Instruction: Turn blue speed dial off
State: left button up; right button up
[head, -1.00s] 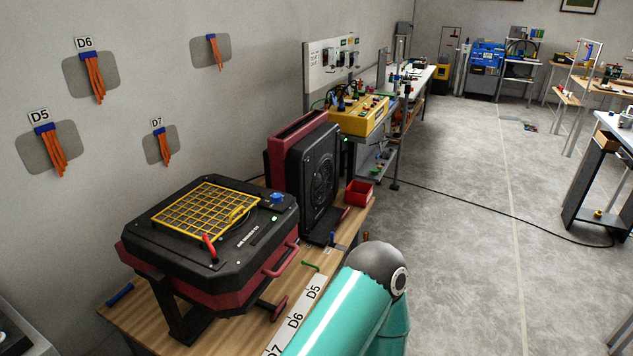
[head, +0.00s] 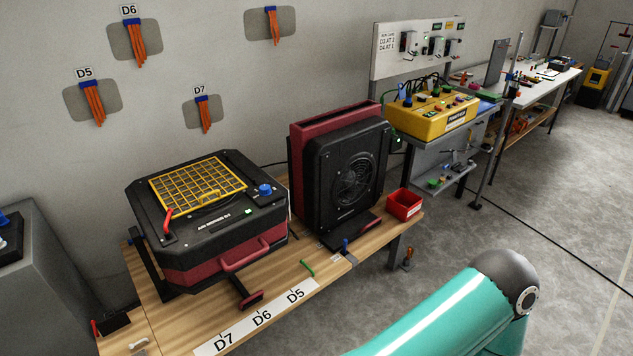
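A blue dial (head: 265,189) sits on the top right of a black and dark red machine (head: 222,228) on the wooden bench. Its pointer position is too small to read. A small green light shows on the panel just left of the dial. A yellow grille (head: 197,183) covers part of the machine's top, with a red lever (head: 168,220) at its front left. A teal arm link of mine crosses the lower right, well away from the dial. Neither gripper is in view.
A second black and red fan unit (head: 345,175) stands upright right of the machine. A red bin (head: 404,204) is at the bench's right end. A yellow control box (head: 435,112) stands beyond. The bench front (head: 190,318) has bare room left of the D7 label.

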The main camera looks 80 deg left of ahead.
aim_at(264, 189)
jog(key=z, duration=0.2)
jog(key=i, duration=0.7)
jog(key=u, duration=2.1)
jog(key=i, duration=0.3)
jog(key=u, duration=2)
jog(key=k, duration=0.5)
jog(key=u, duration=0.45)
jog(key=i, duration=1.5)
jog(key=z, duration=0.45)
